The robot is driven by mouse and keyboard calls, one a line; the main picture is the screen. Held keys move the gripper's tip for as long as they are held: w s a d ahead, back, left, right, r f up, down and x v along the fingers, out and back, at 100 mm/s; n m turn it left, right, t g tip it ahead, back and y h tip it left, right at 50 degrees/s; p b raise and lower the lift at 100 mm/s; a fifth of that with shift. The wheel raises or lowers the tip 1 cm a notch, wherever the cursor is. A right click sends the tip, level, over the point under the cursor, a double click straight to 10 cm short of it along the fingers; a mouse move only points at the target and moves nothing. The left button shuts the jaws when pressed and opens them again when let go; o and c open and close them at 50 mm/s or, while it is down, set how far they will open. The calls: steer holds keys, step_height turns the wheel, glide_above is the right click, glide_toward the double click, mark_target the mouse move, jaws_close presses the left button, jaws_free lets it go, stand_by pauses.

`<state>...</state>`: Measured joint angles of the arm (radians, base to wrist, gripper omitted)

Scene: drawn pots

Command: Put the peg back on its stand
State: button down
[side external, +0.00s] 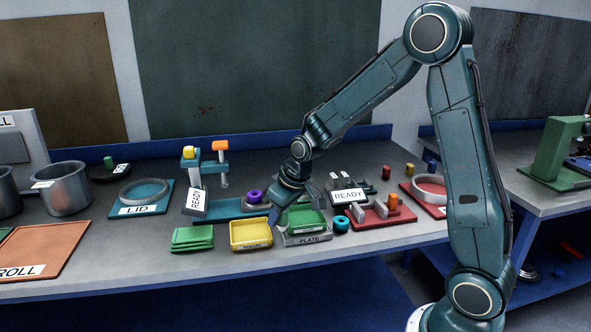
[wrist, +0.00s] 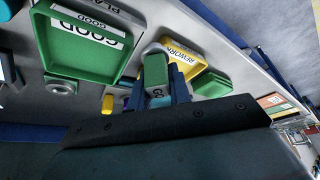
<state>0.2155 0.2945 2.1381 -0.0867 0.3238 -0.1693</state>
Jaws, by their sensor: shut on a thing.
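My gripper (side external: 280,208) hangs low over the middle of the bench, behind the yellow and green trays. In the wrist view a green block-like piece (wrist: 155,72) with a white label sits between the blue fingers of my gripper (wrist: 166,92), which is shut on it. I cannot tell its full shape, and the arm hides it in the side view. A teal stand (side external: 240,207) with a yellow-topped and an orange-topped post is left of my gripper. A red stand (side external: 378,216) with an orange peg (side external: 393,203) is to the right. I cannot tell which stand the task means.
A yellow tray (side external: 250,234), a green tray (side external: 308,217) and a green stack (side external: 192,239) stand near the front edge. A purple ring (side external: 254,196) and a turquoise ring (side external: 341,223) are close by. A metal pot (side external: 65,190) stands at left.

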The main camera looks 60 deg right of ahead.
steer(key=shift+s+a+f, duration=0.1)
steer(key=shift+s+f, duration=0.05)
steer(key=shift+s, duration=0.1)
steer(key=w+d+r+m+h, duration=0.1)
steer(key=w+d+r+m, duration=0.1)
steer(key=d+r, duration=0.3)
steer(key=w+d+r+m+g+h, duration=0.1)
steer(key=w+d+r+m, duration=0.2)
steer(key=d+r, duration=0.3)
steer(key=w+d+r+m+h, duration=0.1)
steer(key=w+d+r+m, duration=0.2)
steer(key=d, duration=1.1)
steer(key=shift+r+m, duration=0.4)
steer(key=shift+r, duration=1.3)
step_height(320, 180, down, 20)
steer(key=shift+f, duration=0.1)
